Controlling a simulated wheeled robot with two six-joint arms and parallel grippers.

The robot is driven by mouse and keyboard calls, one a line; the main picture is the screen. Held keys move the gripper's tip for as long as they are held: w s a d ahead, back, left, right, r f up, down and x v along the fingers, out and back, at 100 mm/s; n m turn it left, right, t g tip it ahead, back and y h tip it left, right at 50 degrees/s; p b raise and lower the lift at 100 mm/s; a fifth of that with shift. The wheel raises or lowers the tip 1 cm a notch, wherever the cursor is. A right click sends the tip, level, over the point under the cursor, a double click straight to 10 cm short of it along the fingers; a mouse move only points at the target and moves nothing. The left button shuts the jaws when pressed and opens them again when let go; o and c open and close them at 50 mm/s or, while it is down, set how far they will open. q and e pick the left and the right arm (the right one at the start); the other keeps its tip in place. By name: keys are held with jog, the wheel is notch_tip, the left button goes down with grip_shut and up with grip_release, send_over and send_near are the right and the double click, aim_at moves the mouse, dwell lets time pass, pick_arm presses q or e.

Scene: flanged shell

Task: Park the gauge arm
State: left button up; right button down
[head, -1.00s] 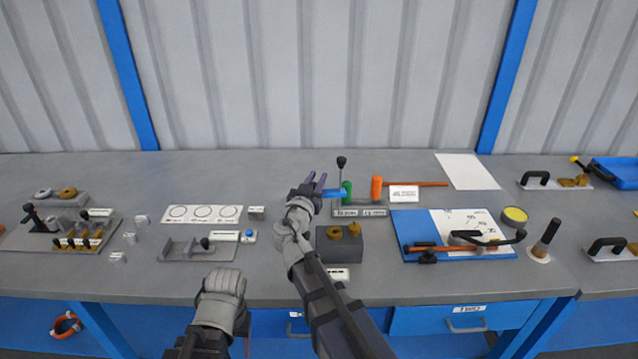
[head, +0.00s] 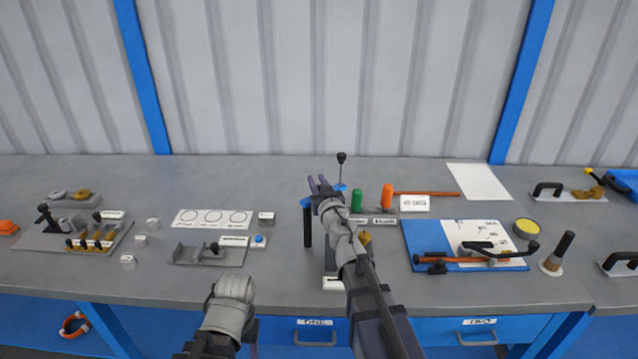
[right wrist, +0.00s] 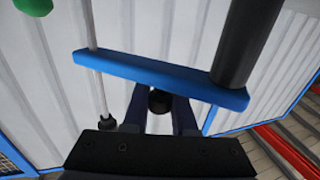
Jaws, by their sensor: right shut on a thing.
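The gauge arm is a blue bar (right wrist: 150,75) with a thick black cylinder (right wrist: 245,40) at one end and a thin upright rod through the other. In the head view the black cylinder (head: 307,226) hangs left of my right gripper (head: 322,186), and the black-knobbed rod (head: 341,172) stands just behind it. In the right wrist view my right gripper (right wrist: 160,108) is shut on the gauge arm, with a dark round knob between its fingers beside the bar. My own wrist hides much of the bar in the head view. My left arm shows low down; its fingers do not show.
A green cylinder (head: 358,198) and an orange-headed hammer (head: 387,197) stand close right of the rod, by a white label card (head: 401,203). A blue board (head: 410,240) with tools lies further right. A white three-circle card (head: 212,217) and a grey fixture (head: 205,255) lie left.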

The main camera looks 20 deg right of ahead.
dwell(0.4)
jog(key=c, duration=0.7)
grip_release()
